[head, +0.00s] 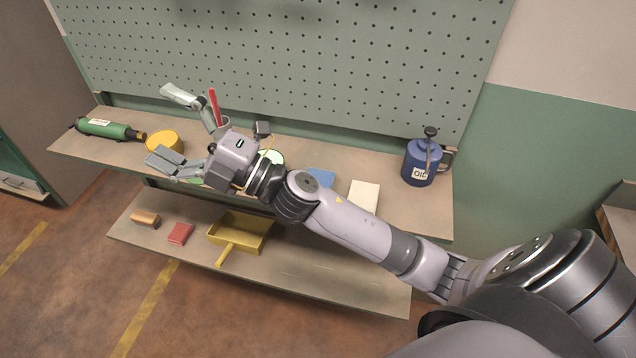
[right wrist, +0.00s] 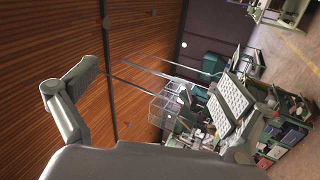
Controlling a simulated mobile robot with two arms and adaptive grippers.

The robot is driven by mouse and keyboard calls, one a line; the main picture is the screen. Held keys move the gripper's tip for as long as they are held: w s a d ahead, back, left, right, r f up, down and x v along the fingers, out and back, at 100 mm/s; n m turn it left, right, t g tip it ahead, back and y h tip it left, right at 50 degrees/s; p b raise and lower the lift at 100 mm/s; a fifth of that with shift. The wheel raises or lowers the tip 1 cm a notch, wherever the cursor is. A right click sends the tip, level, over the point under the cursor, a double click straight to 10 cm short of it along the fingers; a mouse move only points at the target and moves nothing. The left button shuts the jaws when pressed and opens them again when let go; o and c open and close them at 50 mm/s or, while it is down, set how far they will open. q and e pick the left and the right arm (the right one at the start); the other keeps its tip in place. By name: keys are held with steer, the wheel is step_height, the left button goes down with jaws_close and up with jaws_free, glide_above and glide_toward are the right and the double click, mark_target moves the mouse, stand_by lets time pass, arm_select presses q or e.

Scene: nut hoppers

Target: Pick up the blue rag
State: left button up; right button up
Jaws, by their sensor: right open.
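A flat blue piece, which looks like the blue rag (head: 321,179), lies on the upper shelf in the head view. My right arm passes in front of it and hides part of it. My right gripper (head: 162,126) is open and empty. It is above the left part of the upper shelf, well to the left of the blue rag, near a yellow round item (head: 165,142). In the right wrist view the open fingers (right wrist: 158,92) face the room, and no rag shows there. My left gripper is not in view.
A cream pad (head: 364,195) lies right of the rag, then a blue oil can (head: 418,165). A red stick (head: 215,104) stands by the gripper. The lower shelf holds a yellow dustpan (head: 240,232), a red item (head: 180,233) and a brush (head: 145,218).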

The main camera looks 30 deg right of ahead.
steer(key=s+a+n+g+y, duration=0.2)
steer(key=a+n+g+y, duration=0.2)
steer(key=n+g, duration=0.3)
steer(key=n+g+h, duration=1)
steer(key=n+h, duration=0.2)
steer(key=h, duration=0.8)
glide_above(318, 180)
step_height(318, 180, down, 10)
step_height(318, 180, down, 11)
steer(key=shift+w+a+r+p, duration=0.1)
steer(key=shift+r+p, duration=0.05)
steer(key=shift+p, duration=1.05)
step_height(318, 180, down, 5)
steer(key=p, duration=0.2)
steer(key=shift+p, duration=0.35)
steer(key=shift+f, duration=0.25)
